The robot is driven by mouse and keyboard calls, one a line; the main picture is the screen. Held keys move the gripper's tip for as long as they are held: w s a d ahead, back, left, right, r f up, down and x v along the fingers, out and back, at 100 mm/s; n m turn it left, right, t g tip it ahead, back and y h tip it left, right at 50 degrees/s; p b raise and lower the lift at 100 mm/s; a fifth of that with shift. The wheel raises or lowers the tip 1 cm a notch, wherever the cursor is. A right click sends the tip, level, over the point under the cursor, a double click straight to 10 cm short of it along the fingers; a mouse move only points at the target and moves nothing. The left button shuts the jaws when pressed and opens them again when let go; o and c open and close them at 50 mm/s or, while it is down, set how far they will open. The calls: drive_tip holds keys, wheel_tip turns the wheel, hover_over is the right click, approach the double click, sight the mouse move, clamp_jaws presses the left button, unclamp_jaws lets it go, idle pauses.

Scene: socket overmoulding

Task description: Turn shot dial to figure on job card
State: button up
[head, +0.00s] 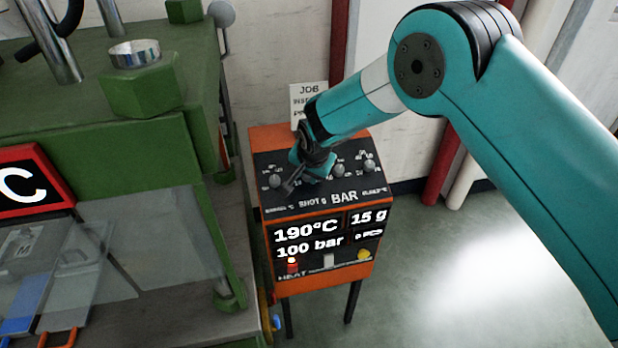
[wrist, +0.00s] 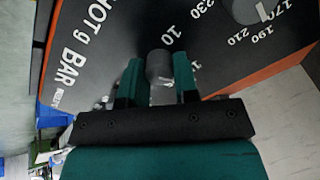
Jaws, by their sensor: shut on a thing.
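The shot dial (wrist: 159,62) is a grey knob on the dark panel, with a 10 printed close by. My gripper (wrist: 160,78) has one teal finger on each side of it and is shut on it. In the head view my gripper (head: 309,172) covers this dial. The orange control box (head: 325,284) displays 190°C, 15 g, 100 bar and what looks like 0 PCS. The white job card (head: 309,92) stands behind the box. Its top word reads JOB; my arm hides much of its lower lines, and I cannot read a figure.
Other grey dials (head: 275,181) sit on both sides of my gripper; a neighbouring one with figures 170 to 230 shows in the wrist view (wrist: 252,8). A green press (head: 150,160) stands at left. Coloured buttons (head: 363,255) line the box's lower front. Floor at right is clear.

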drive_tip(key=m+b, duration=0.3)
drive_tip(key=m, duration=0.1)
drive_tip(key=shift+m, duration=0.4)
drive_tip(key=shift+b, duration=0.3)
drive_tip(key=o, duration=0.9)
drive_tip(key=shift+r, duration=0.1)
drive_tip(key=b+v, duration=0.1)
drive_tip(key=v, duration=0.4)
drive_tip(key=b+v, duration=0.1)
drive_tip(key=v, duration=0.5)
drive_tip(key=b+v, duration=0.1)
drive_tip(key=v, duration=0.5)
drive_tip(key=shift+s+d+r, duration=0.1)
drive_tip(key=shift+s+d, duration=0.1)
drive_tip(key=shift+d, duration=0.1)
